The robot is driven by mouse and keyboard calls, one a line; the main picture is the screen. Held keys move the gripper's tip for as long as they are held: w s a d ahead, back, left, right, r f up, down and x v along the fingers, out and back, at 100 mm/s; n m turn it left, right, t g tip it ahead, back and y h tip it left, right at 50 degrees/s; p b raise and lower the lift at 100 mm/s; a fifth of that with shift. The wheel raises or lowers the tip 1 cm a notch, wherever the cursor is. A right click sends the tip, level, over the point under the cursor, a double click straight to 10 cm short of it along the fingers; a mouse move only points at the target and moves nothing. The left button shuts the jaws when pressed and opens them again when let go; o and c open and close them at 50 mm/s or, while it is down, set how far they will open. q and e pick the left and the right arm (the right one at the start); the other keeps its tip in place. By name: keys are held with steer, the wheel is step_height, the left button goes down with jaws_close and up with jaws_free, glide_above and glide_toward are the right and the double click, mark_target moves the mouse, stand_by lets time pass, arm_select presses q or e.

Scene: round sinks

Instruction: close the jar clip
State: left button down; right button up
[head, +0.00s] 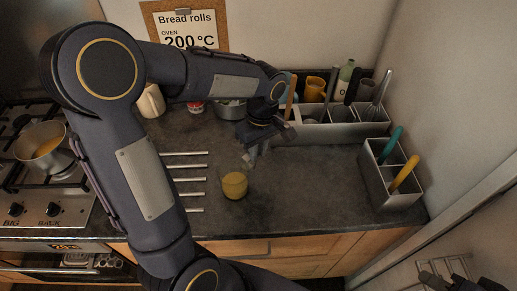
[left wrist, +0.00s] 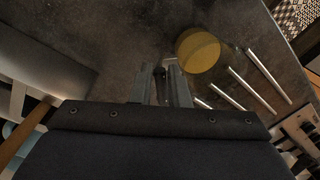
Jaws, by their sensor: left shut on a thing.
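The jar (head: 234,184) is a small round yellow-topped thing on the dark counter, near the front edge. In the left wrist view its yellow top (left wrist: 198,50) lies just right of the fingertips. My left gripper (head: 249,160) points down just behind the jar and a little to its right. In the left wrist view its fingers (left wrist: 165,84) are close together, shut on a small thin part beside the jar, which looks like the jar clip; the fingers mostly hide it. My right gripper (head: 452,282) shows only partly at the bottom right corner, away from the jar.
Several metal bars (head: 186,181) lie left of the jar. A grey divided bin (head: 394,194) with a teal and a yellow handle stands at the right. Another utensil bin (head: 340,128) stands behind. A stove with a pot (head: 42,146) is at the left. Counter right of the jar is clear.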

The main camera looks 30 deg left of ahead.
arm_select(q)
steer(key=t+b, duration=0.1)
steer(key=s+t+b, duration=0.1)
steer(key=b, duration=0.1)
steer(key=s+t+b, duration=0.1)
steer(key=b, duration=0.1)
steer(key=shift+s+a+h, duration=0.2)
steer(key=shift+a+h, duration=0.05)
steer(key=shift+h, duration=0.15)
steer(key=c, duration=1.4)
jaws_free()
steer(key=shift+c, duration=0.2)
